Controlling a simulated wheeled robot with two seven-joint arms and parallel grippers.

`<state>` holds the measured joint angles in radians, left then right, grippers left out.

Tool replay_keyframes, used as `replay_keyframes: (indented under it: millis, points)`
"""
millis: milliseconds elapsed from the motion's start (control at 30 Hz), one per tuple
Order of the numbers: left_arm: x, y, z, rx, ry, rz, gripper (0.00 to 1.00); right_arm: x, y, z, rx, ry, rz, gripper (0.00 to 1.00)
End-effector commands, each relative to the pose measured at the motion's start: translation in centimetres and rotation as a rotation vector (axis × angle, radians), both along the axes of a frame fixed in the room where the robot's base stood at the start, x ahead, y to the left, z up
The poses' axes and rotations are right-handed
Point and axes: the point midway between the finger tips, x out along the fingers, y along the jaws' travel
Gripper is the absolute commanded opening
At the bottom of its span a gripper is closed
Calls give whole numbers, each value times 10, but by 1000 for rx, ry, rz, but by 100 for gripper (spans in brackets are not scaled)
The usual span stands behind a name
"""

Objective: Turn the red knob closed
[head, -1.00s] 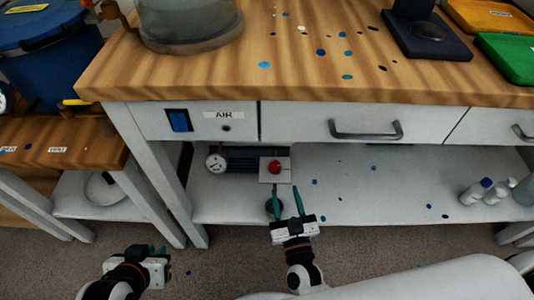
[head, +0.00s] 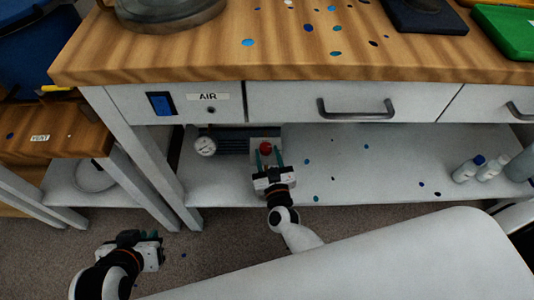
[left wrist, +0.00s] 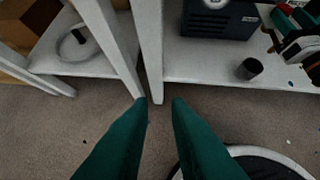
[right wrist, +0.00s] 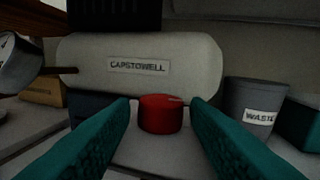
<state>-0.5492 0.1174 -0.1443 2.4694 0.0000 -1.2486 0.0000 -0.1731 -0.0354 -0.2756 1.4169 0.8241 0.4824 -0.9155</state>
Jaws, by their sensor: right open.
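The red knob (head: 266,147) sits on a light block in front of the compressor on the lower shelf. In the right wrist view the red knob (right wrist: 160,114) stands between my right gripper's two teal fingers, a little beyond or level with their tips; I cannot tell whether they touch it. My right gripper (head: 269,158) is open, its fingers on either side of the knob. My left gripper (left wrist: 160,100) is open and empty, low over the floor at the left; its fingers point toward a table leg.
The worktop edge (head: 300,77) and drawers overhang the lower shelf (head: 360,170). A pressure gauge (head: 205,146) is left of the knob. A pale tank labelled CAPSTOWELL (right wrist: 140,66) lies behind it, and a grey WASTE cup (right wrist: 254,104) stands to the right. White bottles (head: 467,168) stand far right.

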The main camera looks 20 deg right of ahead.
Motion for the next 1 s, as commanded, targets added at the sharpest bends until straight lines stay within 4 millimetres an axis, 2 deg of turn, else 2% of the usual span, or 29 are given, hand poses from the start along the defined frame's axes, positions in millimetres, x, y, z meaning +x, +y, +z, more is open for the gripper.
replay_keyframes:
  millis: [133,433,467,600,667,1000]
  points:
    - [9,-3,4,-12,-55,-4,17,11,-1,0,1,0,0,42]
    - [11,-4,6,-16,-70,-5,17,13,-1,0,1,1,0,42]
    - [11,-4,6,-16,-70,-5,17,13,-1,0,1,0,0,41]
    - [11,-4,6,-15,-69,-5,17,13,-1,1,1,0,0,18]
    - [11,-4,6,-15,-69,-5,17,13,-1,1,1,0,0,11]
    - [12,-4,6,-16,-73,-5,17,13,-3,0,-4,0,56,11]
